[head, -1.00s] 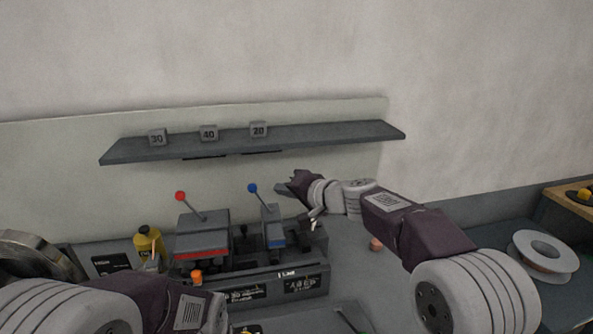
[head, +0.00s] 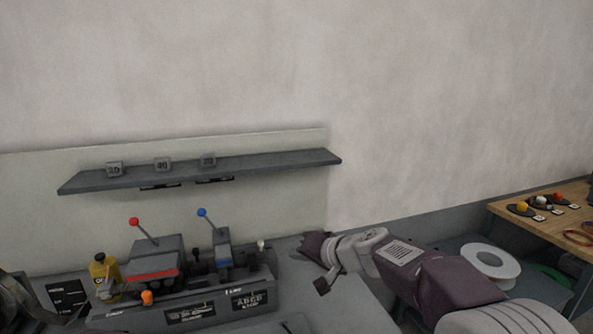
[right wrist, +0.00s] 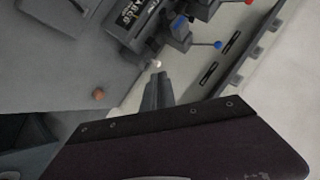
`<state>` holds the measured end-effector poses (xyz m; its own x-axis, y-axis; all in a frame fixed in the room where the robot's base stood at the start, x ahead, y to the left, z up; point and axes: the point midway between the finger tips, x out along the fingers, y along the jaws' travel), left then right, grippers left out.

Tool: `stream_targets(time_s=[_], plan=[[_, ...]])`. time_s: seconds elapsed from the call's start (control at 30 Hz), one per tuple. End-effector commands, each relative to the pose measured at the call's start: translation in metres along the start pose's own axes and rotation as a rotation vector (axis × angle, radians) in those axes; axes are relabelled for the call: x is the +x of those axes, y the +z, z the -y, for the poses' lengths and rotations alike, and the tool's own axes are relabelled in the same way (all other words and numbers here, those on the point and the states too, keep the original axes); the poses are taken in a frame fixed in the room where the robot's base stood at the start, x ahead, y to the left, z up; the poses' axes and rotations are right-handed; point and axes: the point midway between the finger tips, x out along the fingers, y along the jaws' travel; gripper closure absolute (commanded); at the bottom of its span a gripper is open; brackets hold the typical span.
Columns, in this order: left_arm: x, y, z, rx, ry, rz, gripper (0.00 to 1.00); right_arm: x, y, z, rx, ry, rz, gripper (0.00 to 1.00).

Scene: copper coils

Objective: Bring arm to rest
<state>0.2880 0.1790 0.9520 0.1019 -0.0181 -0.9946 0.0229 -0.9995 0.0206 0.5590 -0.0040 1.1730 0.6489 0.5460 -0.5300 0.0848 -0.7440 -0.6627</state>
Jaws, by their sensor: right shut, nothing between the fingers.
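My right arm comes in from the lower right in the head view. Its gripper (head: 301,252) is by the right end of the coil machine (head: 190,304), above the grey bench, its fingertips hard to make out. In the right wrist view the fingers (right wrist: 158,80) are closed together and empty. They point towards a small white knob (right wrist: 157,63) on the machine, and I cannot tell whether they touch it. A small copper-coloured piece (right wrist: 98,95) lies on the grey surface left of the fingers.
The machine has a red-knobbed lever (head: 134,222) and a blue-knobbed lever (head: 202,212). A shelf (head: 265,164) with number blocks hangs above. A yellow bottle (head: 98,268) stands left. A white spool (head: 491,262) and a wooden table (head: 510,218) are at right.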

Motion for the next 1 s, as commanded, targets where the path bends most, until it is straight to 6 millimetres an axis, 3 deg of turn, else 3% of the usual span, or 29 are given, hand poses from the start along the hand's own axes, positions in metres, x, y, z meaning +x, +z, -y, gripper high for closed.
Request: stream_targets(time_s=[0.17,0.27,0.4,0.5,0.57,0.67,1.0], plan=[[0.000,0.000,0.000,0.000,0.000,0.000,0.64,-0.024,0.052,-0.069,-0.048,0.174,0.112,1.00],[0.000,0.000,0.000,0.000,0.000,0.000,0.64,-0.047,0.099,-0.120,-0.081,0.305,0.218,1.00],[0.000,0.000,0.000,0.000,0.000,0.000,0.64,-0.098,0.182,-0.193,-0.144,0.501,0.413,1.00],[0.000,0.000,0.000,0.000,0.000,0.000,0.64,-0.130,0.229,-0.226,-0.191,0.600,0.538,1.00],[0.000,0.000,0.000,0.000,0.000,0.000,0.64,-0.144,0.248,-0.240,-0.212,0.644,0.595,1.00],[0.000,0.000,0.000,0.000,0.000,0.000,0.64,-0.155,0.257,-0.253,-0.226,0.694,0.622,1.00],[0.000,0.000,0.000,0.000,0.000,0.000,0.64,-0.154,0.255,-0.252,-0.188,0.705,0.603,1.00]])
